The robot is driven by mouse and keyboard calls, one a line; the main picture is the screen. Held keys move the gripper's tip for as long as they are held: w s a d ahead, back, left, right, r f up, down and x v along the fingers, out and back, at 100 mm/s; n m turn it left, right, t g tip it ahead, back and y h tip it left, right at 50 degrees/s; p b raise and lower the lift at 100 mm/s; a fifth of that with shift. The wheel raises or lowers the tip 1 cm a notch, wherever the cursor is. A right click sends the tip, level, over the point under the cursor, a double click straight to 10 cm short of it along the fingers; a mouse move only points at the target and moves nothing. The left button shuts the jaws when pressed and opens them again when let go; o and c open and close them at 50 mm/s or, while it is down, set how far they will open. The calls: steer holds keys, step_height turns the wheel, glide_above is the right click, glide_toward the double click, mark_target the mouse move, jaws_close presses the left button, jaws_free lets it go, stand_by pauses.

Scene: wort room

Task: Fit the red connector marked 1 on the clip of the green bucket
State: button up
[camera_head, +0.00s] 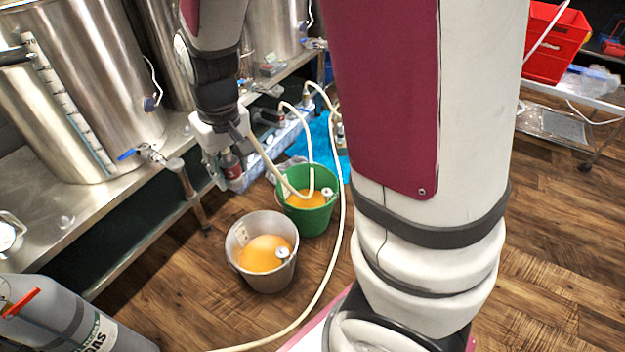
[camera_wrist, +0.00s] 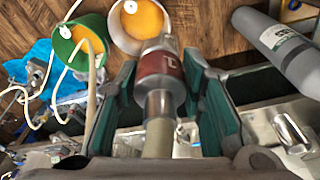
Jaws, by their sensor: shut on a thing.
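My gripper (camera_head: 222,172) is shut on the red connector (camera_head: 230,162), left of and above the green bucket. In the wrist view the red connector (camera_wrist: 160,68) sits between the green finger pads, with a pale mark on its side and a metal collar and tan hose end toward the camera. The green bucket (camera_head: 308,222) stands on the floor with orange liquid and a pale hose dipping in; it also shows in the wrist view (camera_wrist: 61,47). A small white round fitting (camera_head: 327,193) is on its rim; I cannot tell whether it is the clip. Connector and bucket are apart.
Steel tanks (camera_head: 85,90) stand on the bench (camera_head: 80,225) at left. A grey cylinder (camera_head: 70,318) is at lower left. A pale hose (camera_head: 337,240) crosses the floor. Wood floor is open at right.

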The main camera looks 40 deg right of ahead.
stand_by(0.3)
steer(key=w+d+f+b, duration=0.8)
steer(key=w+d+f, duration=0.9)
steer(key=d+f, duration=0.1)
steer(key=d+f+m+b, duration=0.1)
steer(key=d+f+b, duration=0.5)
steer(key=d+f, duration=1.7)
steer(key=d, duration=0.2)
steer(key=shift+s+d+f, duration=0.2)
steer(key=shift+d+f, duration=0.05)
steer(key=shift+d, duration=0.05)
steer(key=shift+f+b, duration=1.75)
steer(key=shift+f, duration=1.05)
steer(key=shift+f+b, duration=0.5)
steer(key=shift+f, duration=0.1)
steer(key=shift+f+b, duration=1.25)
steer(key=shift+f, duration=0.1)
